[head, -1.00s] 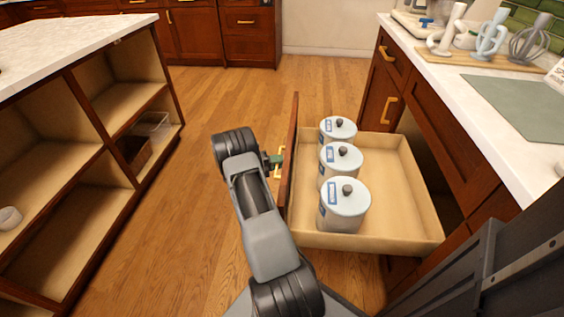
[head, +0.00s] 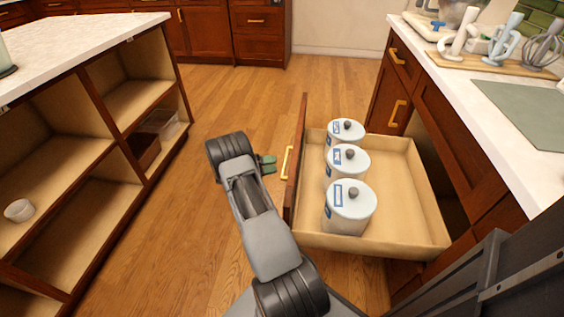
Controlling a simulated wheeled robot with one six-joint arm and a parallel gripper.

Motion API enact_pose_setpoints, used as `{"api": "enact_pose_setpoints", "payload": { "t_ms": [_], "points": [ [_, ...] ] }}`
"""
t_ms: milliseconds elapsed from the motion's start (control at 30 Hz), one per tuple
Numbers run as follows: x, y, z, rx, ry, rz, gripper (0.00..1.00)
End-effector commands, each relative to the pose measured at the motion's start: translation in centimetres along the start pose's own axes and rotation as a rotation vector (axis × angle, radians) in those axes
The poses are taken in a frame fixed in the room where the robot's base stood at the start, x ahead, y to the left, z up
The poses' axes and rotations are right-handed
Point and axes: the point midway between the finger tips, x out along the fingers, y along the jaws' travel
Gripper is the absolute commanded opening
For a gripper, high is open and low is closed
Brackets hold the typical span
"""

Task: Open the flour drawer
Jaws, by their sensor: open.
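The drawer (head: 420,205) is pulled far out from the right-hand cabinet. Its dark red-brown front (head: 297,165) faces left and carries a brass handle (head: 287,163). Several lidded white canisters with blue labels stand in a row just behind the front; the nearest canister (head: 350,208) is fully in view, and their label text is too small to read. My gripper (head: 272,164) has green fingertips and sits just left of the handle, apart from it, open and empty. My wrist partly hides its base.
An open shelf unit (head: 100,140) with a white top stands on the left, with a small white cup (head: 19,210) in it. The right counter (head: 480,85) holds kitchen tools and a green-grey mat (head: 522,112). Wood floor (head: 245,100) is clear between the units.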

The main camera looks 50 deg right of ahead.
Motion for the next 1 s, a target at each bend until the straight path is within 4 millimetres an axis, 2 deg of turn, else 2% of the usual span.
{"api": "enact_pose_setpoints", "payload": {
  "t_ms": [33, 200, 400, 600, 1000],
  "points": [
    [-1.2, -0.1, 0.1, 0.0, -0.004, 0.0, 0.43],
    [-4.5, -0.1, 0.1, 0.0, -0.003, -0.001, 0.43],
    [-7.1, 0.0, 0.0, 0.0, 0.0, 0.0, 0.43],
    [-8.2, 0.0, 0.0, 0.0, 0.0, 0.0, 0.43],
    [-8.3, 0.0, 0.0, -0.001, 0.001, 0.0, 0.43]
  ]
}}
